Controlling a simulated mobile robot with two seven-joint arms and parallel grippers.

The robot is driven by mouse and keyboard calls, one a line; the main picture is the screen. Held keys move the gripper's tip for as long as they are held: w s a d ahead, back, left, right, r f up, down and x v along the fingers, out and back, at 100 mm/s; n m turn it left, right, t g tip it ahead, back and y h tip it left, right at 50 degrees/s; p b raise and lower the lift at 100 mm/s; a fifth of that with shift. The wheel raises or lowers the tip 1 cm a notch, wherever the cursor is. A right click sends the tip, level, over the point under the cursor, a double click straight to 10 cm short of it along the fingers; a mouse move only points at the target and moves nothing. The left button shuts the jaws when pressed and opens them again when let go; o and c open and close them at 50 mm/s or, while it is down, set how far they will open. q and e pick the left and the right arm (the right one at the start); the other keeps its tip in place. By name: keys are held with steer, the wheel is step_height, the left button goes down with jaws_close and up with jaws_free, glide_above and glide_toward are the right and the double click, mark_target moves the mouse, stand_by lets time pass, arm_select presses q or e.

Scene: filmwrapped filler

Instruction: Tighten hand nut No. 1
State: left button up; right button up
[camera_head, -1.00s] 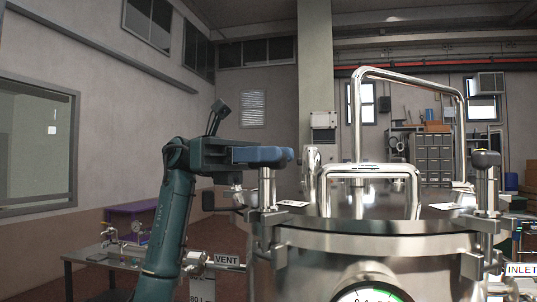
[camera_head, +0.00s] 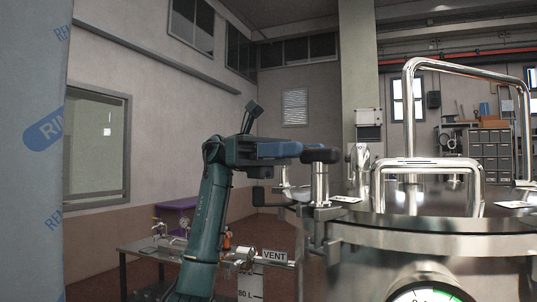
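A hand nut with a dark, rounded handle (camera_head: 321,156) sits on an upright metal post at the left edge of the steel vessel's lid (camera_head: 430,234). Its number cannot be read. The blue-grey fingers of my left gripper (camera_head: 285,150) point right, at about the handle's height, and their tips reach its left end. The handle shows free beyond the tips. Whether they touch it, and whether the fingers are open or shut, cannot be told from this side. My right gripper is not in view.
A steel loop handle (camera_head: 428,165) and a taller bent pipe (camera_head: 465,68) rise above the lid. A gauge (camera_head: 428,295) is on the vessel's front. A VENT label (camera_head: 274,256) hangs left. A film-wrapped panel (camera_head: 35,150) fills the left edge. A bench (camera_head: 140,250) stands behind my arm.

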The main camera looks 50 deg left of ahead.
arm_select(q)
steer(key=s+a, duration=0.1)
steer(key=a, duration=0.7)
steer(key=shift+a, duration=0.4)
